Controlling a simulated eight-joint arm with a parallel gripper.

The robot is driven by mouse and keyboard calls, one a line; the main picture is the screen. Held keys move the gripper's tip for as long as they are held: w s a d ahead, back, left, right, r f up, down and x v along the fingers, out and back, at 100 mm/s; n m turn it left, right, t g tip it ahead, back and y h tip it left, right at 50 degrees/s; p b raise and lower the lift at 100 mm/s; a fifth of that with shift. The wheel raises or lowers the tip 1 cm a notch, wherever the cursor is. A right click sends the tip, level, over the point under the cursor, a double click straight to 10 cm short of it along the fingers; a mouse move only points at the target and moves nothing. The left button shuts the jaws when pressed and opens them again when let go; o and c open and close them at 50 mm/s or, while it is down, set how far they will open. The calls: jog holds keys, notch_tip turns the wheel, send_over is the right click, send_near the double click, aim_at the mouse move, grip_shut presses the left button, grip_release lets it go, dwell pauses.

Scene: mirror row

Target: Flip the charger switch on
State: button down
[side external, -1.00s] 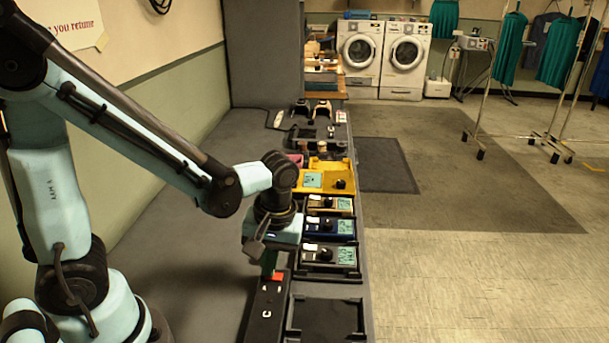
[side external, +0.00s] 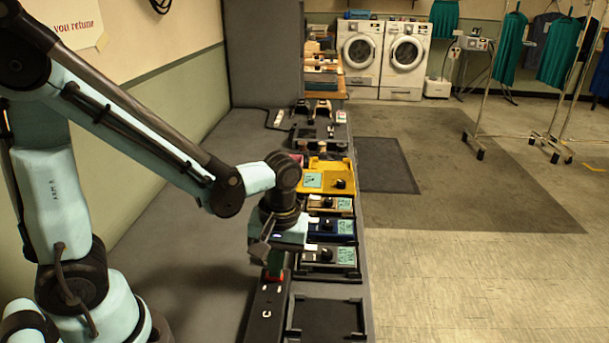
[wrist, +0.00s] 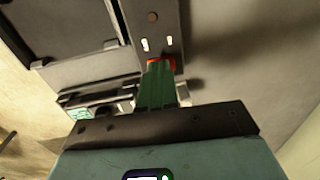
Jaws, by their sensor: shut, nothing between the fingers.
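The charger's red switch (side external: 281,279) is at the far end of a long black strip (side external: 267,315) marked with a white C. In the wrist view the red switch (wrist: 179,64) shows only at its edges, around my fingertips. My gripper (side external: 274,271) points down with its green fingers shut and empty. In the wrist view my gripper (wrist: 160,64) covers the middle of the switch. The fingertips are at the switch, but I cannot tell whether they press on it. The switch's tilt is hidden.
An empty black tray (side external: 328,340) lies right of the strip. Beyond it stands a row of devices in holders: black (side external: 325,255), blue (side external: 322,228), tan (side external: 322,205) and yellow (side external: 330,178). Grey bench top (side external: 205,255) is clear to the left.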

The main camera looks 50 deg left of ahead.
jog(key=shift+r, duration=0.1)
dwell(0.3)
notch_tip(320, 180, up, 14)
jog(key=w+d, duration=0.1)
jog(key=shift+w+d, duration=0.25)
dwell(0.5)
